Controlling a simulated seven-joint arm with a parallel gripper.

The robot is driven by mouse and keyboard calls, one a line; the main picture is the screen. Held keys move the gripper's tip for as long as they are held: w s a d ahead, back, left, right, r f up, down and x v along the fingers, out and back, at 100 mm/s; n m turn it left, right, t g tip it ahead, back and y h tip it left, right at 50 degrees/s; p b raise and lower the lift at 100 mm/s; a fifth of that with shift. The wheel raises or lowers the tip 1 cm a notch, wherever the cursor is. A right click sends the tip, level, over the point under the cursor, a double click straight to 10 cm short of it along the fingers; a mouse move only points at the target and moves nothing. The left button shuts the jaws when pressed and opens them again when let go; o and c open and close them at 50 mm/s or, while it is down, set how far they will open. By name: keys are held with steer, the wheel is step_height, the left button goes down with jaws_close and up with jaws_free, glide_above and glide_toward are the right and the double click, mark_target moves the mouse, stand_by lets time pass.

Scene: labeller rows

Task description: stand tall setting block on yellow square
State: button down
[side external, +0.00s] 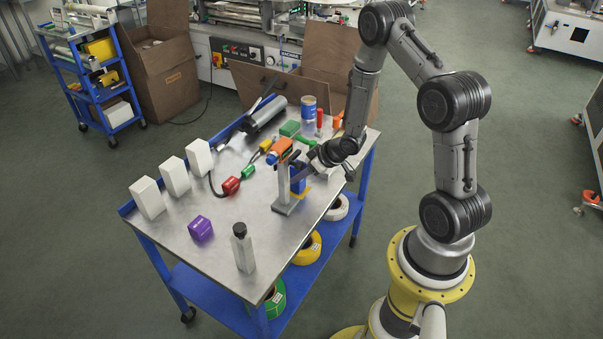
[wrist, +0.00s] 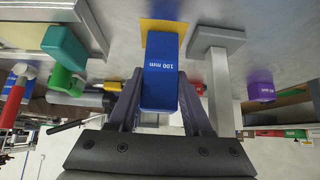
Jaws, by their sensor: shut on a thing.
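The tall setting block is blue and marked "100 mm" (wrist: 161,72). My gripper (wrist: 155,108) is shut on it, one dark finger at each side. In the side external view the block (side external: 297,179) is partly hidden behind a grey stand and my gripper (side external: 307,165). The block looks upright. The yellow square (wrist: 160,25) lies on the table right at the block's lower end; a yellow edge also shows in the side external view (side external: 304,193). I cannot tell whether the block touches it.
A grey stand with a flat base and post (side external: 284,207) is close beside the block. An orange tool (side external: 279,150) and green block (side external: 290,128) lie behind.

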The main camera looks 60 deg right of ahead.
steer(key=shift+f, duration=0.15)
stand_by(0.5)
steer(key=shift+c, duration=1.6)
jaws_free()
steer(key=shift+o, duration=0.4)
steer(key=shift+f, duration=0.1)
